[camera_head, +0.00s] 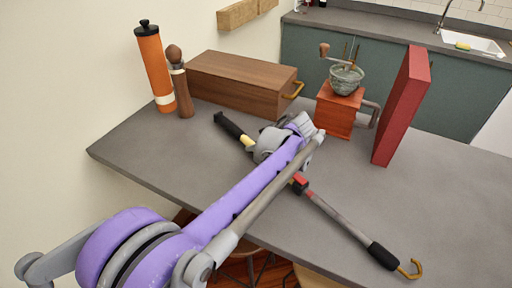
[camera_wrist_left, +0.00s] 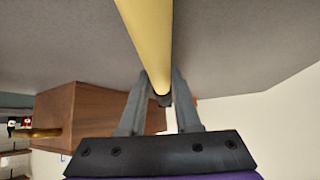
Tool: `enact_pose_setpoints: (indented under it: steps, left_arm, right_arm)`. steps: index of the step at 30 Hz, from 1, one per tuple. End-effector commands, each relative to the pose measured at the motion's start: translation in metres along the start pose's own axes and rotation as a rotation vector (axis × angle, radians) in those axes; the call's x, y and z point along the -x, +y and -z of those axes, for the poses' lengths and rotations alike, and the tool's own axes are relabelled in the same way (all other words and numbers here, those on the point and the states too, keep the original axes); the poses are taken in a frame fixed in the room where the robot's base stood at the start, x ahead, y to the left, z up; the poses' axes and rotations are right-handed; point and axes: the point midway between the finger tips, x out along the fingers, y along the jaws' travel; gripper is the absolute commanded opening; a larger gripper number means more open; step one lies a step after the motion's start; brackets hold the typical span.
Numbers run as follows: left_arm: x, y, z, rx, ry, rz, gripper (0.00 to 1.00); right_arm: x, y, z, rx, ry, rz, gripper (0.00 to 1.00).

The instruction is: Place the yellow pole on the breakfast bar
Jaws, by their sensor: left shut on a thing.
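The yellow pole (camera_head: 247,141) lies across the grey breakfast bar (camera_head: 165,150), with a black grip at its far end and a grey shaft, black handle and brass hook at its near right end. I cannot tell whether it touches the top or is just above it. My left gripper (camera_head: 265,146) is shut around its yellow part; the arm hides some of its middle. In the left wrist view the yellow shaft (camera_wrist_left: 150,38) runs between the two fingers (camera_wrist_left: 161,88). My right gripper is not in view.
A wooden box (camera_head: 235,83), an orange cylinder (camera_head: 155,70) and a brown pepper mill (camera_head: 182,90) stand at the back left. A red grinder (camera_head: 337,112) and an upright red panel (camera_head: 401,108) stand right of them.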

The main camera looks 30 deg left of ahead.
Motion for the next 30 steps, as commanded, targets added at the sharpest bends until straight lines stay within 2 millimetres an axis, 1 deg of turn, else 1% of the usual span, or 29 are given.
enact_pose_setpoints:
  steps: [2, 8, 9, 13, 14, 23, 26, 29, 30]
  left_arm:
    - [-0.005, 0.0, -0.005, 0.0, 0.001, 0.0, 0.0]
    - [-0.005, 0.0, -0.005, 0.0, 0.001, 0.0, 0.0]
    - [-0.005, 0.0, -0.005, 0.0, -0.001, 0.0, 0.35]
    - [-0.005, 0.0, -0.005, 0.0, 0.0, 0.0, 0.59]
    - [-0.005, 0.0, -0.005, 0.0, 0.0, 0.0, 0.62]
    - [-0.003, 0.0, -0.005, 0.0, 0.0, 0.0, 0.62]
    - [0.005, 0.001, -0.005, -0.001, 0.0, -0.002, 0.62]
    - [0.021, 0.001, -0.005, -0.002, -0.001, -0.002, 0.62]
    - [0.03, 0.001, -0.005, -0.003, -0.001, -0.003, 0.62]
  right_arm:
    - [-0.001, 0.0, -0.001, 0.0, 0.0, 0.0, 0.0]
    - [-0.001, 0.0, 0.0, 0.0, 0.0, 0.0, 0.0]
    - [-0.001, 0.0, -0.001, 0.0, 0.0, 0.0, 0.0]
    - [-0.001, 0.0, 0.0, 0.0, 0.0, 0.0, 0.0]
    - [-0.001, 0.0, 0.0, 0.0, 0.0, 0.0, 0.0]
    - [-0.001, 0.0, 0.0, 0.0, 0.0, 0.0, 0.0]
    - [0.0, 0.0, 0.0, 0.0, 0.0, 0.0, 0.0]
    - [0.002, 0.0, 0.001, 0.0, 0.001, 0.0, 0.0]
    - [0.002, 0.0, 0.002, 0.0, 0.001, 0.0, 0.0]
